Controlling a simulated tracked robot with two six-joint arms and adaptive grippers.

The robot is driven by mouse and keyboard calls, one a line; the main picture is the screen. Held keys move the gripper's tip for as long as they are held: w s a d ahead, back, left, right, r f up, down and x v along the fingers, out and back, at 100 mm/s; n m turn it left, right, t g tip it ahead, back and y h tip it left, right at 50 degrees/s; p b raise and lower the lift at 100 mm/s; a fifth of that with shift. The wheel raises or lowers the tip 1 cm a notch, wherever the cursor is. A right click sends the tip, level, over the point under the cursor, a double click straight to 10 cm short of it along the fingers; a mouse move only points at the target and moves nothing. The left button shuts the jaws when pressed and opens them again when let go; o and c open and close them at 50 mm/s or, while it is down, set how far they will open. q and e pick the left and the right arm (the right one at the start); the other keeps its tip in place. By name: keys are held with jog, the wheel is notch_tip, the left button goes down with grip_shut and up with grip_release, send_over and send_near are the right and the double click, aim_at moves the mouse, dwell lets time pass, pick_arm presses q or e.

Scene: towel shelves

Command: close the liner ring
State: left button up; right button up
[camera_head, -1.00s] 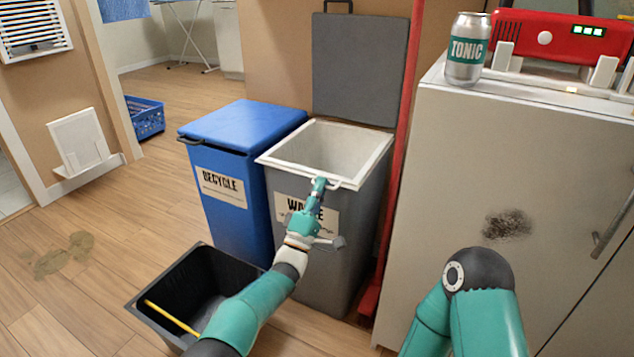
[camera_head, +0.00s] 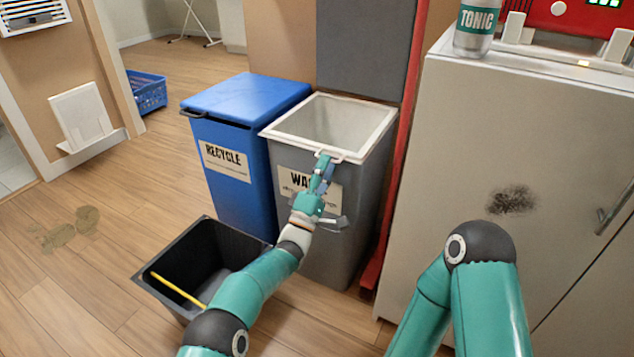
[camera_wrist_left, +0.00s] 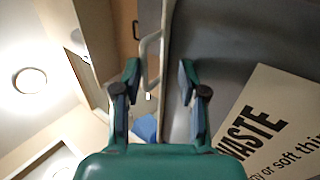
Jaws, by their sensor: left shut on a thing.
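The white liner ring (camera_head: 381,135) lies along the rim of the grey waste bin (camera_head: 360,215), framing its open mouth. A small white handle (camera_head: 340,157) sticks out at the ring's front edge. My left gripper (camera_head: 323,166) is at this handle, in front of the bin, and is shut on it. In the left wrist view, the handle (camera_wrist_left: 149,62) shows as a loop between the fingers (camera_wrist_left: 158,82). The fingers partly hide the bin's WASTE label (camera_head: 296,181). My right gripper is out of view.
The bin's grey lid (camera_head: 366,50) stands raised behind it. A closed blue recycle bin (camera_head: 246,95) is on the left, a red post (camera_head: 408,110) and a grey cabinet (camera_head: 455,170) on the right. A black tub (camera_head: 155,285) stands on the floor front left.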

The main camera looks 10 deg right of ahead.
pick_arm(q)
jog(key=v, duration=0.8)
jog(key=shift+w, duration=0.15)
dwell(0.4)
